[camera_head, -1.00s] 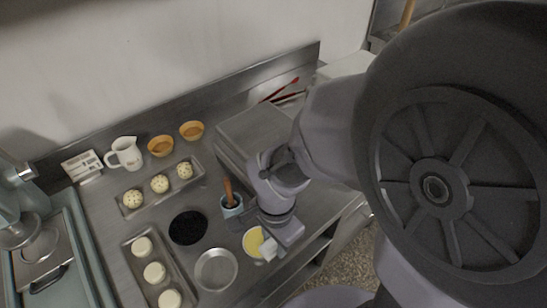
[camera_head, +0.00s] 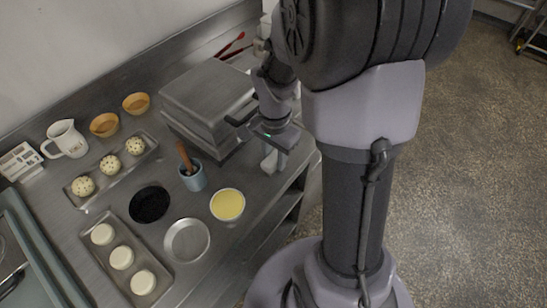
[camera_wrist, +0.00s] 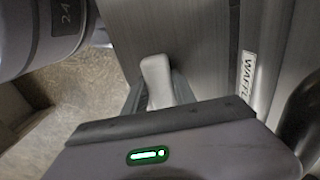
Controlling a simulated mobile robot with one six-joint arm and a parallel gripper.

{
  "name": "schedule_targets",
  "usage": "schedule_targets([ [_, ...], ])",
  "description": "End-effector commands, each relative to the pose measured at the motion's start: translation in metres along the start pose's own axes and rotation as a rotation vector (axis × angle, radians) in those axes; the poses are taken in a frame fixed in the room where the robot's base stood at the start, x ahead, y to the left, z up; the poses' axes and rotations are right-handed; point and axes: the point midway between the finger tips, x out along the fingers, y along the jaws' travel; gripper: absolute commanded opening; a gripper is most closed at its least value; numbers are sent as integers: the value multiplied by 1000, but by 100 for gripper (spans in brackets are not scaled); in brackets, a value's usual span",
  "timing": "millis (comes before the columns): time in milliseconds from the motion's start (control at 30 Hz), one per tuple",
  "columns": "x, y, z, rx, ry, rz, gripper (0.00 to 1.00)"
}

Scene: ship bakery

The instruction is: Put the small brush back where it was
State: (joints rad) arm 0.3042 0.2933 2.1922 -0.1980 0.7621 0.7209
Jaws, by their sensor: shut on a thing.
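My gripper (camera_head: 276,138) is shut on a pale, white-ended thing (camera_head: 269,163), which I take to be the small brush. It hangs below the jaws, at the right front side of the waffle iron (camera_head: 207,92). In the wrist view the same pale piece (camera_wrist: 157,80) sticks out past the gripper's edge; the rest is hidden. A blue cup (camera_head: 195,179) holds a thing with a brown handle (camera_head: 184,156), left of my gripper. A bowl of yellow contents (camera_head: 228,205) stands in front of the cup.
A black round mat (camera_head: 150,204) and an empty metal pan (camera_head: 187,241) lie left of the yellow bowl. Trays of dough (camera_head: 112,171), a white jug (camera_head: 66,139) and orange bowls (camera_head: 136,103) stand further left. Red-handled tongs (camera_head: 231,45) lie behind the waffle iron.

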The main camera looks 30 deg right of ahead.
Motion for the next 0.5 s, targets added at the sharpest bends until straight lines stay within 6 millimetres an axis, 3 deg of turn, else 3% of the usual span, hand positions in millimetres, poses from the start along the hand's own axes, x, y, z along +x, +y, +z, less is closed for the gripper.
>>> schedule_targets([
  [200,3,0,0,0,0,0,0],
  [233,3,0,0,0,0,0,34],
  [300,2,0,0,0,0,0,48],
  [333,2,0,0,0,0,0,54],
  [500,2,0,0,0,0,0,54],
])
